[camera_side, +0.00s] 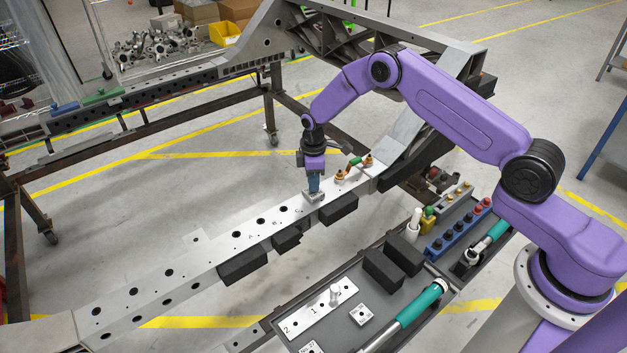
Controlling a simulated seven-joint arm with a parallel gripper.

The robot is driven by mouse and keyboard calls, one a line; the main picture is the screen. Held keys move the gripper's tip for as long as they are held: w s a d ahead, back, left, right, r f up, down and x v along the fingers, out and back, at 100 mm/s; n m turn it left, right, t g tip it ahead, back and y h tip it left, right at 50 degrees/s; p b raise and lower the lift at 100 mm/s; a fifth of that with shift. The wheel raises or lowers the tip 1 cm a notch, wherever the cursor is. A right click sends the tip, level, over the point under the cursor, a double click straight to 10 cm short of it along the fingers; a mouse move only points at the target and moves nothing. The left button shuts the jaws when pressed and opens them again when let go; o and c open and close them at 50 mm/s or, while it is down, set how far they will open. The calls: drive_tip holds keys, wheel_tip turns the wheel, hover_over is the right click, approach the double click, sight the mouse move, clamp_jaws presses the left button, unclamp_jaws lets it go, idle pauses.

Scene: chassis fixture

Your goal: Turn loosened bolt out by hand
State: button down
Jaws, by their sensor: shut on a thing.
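My gripper (314,188) points straight down at the top face of the grey chassis rail (262,228). It is shut at a small spot on the rail, just right of the hole marked C. The bolt between its fingers is hidden by the fingers and too small to make out. A light square plate or washer shows around the fingertips on the rail. The row of open holes marked with letters, A to C, runs to the left of my gripper.
Orange-based fittings with a red and green part (354,163) stand on the rail close right of my gripper. Black blocks (243,267) hang along the rail's front side. A tool tray (463,283) in front holds a teal-handled wrench (415,305), a blue socket rack (458,230) and a numbered plate (318,308).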

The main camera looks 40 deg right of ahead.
drive_tip(key=shift+s+f, duration=0.15)
drive_tip(key=shift+f, duration=0.05)
drive_tip(key=c, duration=0.9)
unclamp_jaws()
drive_tip(key=shift+c, duration=0.2)
drive_tip(key=shift+r, duration=1.35)
